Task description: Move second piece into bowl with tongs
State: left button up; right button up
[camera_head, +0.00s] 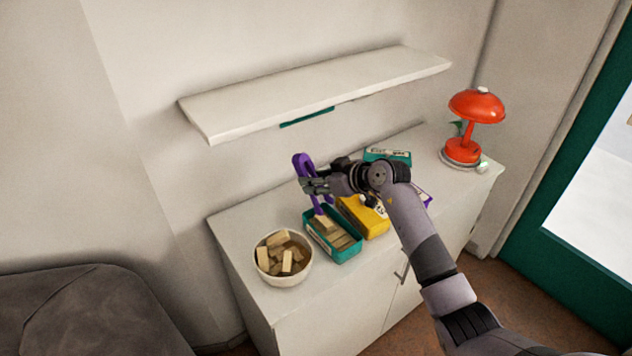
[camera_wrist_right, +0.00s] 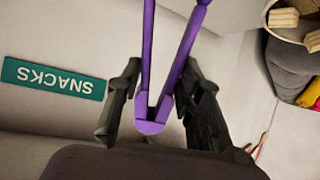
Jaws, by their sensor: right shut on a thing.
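My right gripper (camera_head: 312,186) is shut on the purple tongs (camera_head: 302,162), which also run up between its fingers (camera_wrist_right: 153,115) in the right wrist view (camera_wrist_right: 150,127). The tongs' lower end points down at the back of the teal tray (camera_head: 347,258), which holds several pale wooden pieces (camera_head: 340,238). I cannot tell whether the tongs grip a piece. The white bowl (camera_head: 284,281) stands left of the tray with several pieces in it. Part of the bowl shows at the upper right of the wrist view (camera_wrist_right: 268,10). My left gripper is not in view.
A yellow container (camera_head: 360,217) sits right of the tray. A teal box (camera_head: 388,156) and a red lamp (camera_head: 474,108) stand farther right. A white shelf (camera_head: 320,90) hangs above, with a teal SNACKS label (camera_wrist_right: 53,78). A grey sofa (camera_head: 85,310) is at lower left.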

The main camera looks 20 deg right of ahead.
aim_at(307, 160)
jog(key=shift+f+b, duration=1.8)
jog(key=shift+f, duration=1)
jog(key=shift+o, duration=0.6)
grip_shut()
notch_tip(307, 160, up, 12)
jog(key=p, duration=1.6)
